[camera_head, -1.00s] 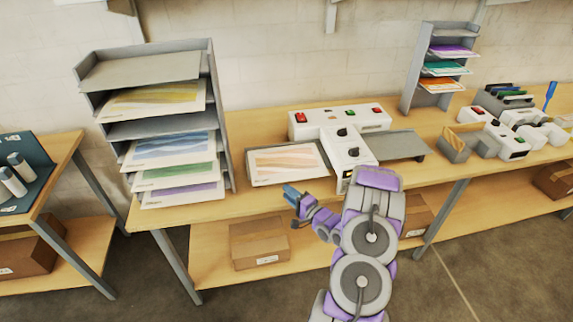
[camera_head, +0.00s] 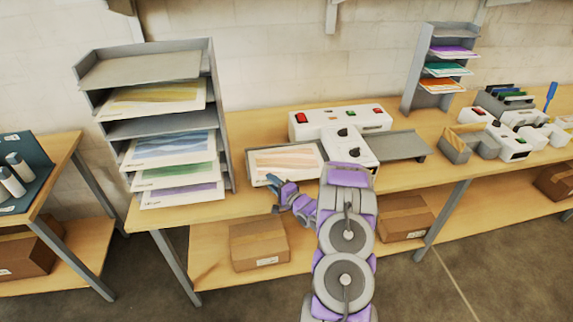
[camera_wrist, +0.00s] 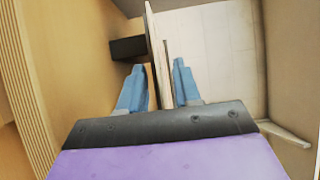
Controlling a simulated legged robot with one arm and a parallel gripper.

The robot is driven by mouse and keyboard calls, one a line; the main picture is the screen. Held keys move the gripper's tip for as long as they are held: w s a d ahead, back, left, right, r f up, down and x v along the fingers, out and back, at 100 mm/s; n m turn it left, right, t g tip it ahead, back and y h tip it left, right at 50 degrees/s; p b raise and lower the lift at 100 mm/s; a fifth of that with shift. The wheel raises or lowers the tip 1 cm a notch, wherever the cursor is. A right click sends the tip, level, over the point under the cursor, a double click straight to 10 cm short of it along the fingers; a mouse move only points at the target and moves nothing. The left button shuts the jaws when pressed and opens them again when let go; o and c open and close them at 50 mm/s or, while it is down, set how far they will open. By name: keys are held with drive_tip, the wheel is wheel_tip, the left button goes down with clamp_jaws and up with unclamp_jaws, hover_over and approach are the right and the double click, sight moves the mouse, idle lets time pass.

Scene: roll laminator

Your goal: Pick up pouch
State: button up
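A pouch with wavy peach and orange bands (camera_head: 287,160) lies on the grey tray (camera_head: 252,181) at the left of the white laminator (camera_head: 345,122). Other printed sheets, such as a yellow one (camera_head: 152,98) and a blue one (camera_head: 170,148), lie in the grey rack at left. My gripper (camera_head: 275,188) is at the front edge of the tray. In the wrist view my blue fingers (camera_wrist: 159,67) are apart, with thin edges (camera_wrist: 153,45) running between them. I cannot tell which edge is the pouch and which the tray; no grip shows.
The wooden bench (camera_head: 235,208) has clear surface between the rack and the tray. A second tray (camera_head: 402,145) is at the laminator's right. Another rack (camera_head: 415,70) stands at the back right. Cardboard boxes (camera_head: 258,242) sit on the lower shelf.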

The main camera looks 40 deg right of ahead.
drive_tip(key=shift+c, duration=0.4)
drive_tip(key=shift+d, duration=0.1)
clamp_jaws()
